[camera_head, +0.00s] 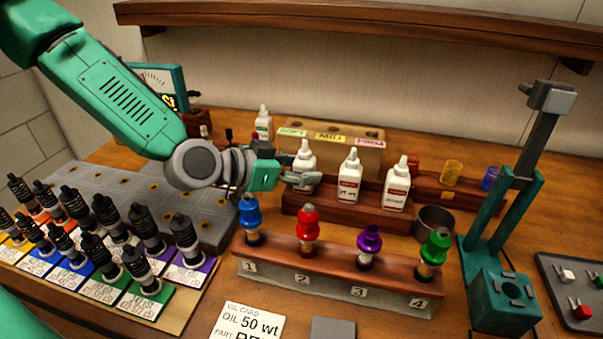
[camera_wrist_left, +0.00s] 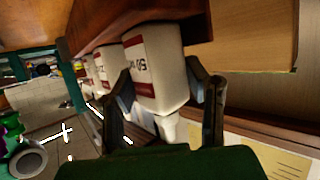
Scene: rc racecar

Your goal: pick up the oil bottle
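The oil bottle marked 50 (camera_wrist_left: 155,75) is white with a red-banded label. In the head view it is the leftmost bottle (camera_head: 305,158) on the wooden rack (camera_head: 330,207), upright, its lower part hidden by my gripper. My left gripper (camera_head: 300,180) reaches it from the left. In the wrist view, the fingers of the left gripper (camera_wrist_left: 165,90) are spread on either side of the bottle, with a narrow gap at the right finger. Two more white bottles (camera_head: 349,177) (camera_head: 396,184) stand to the right on the rack. My right gripper is out of view.
A stand with several colored shock parts (camera_head: 335,270) is in front of the rack. An oil card reading 50 wt (camera_head: 247,322) lies at the front. A metal cup (camera_head: 434,222) and a teal press (camera_head: 503,300) are to the right. Black-capped shocks (camera_head: 140,265) fill the left.

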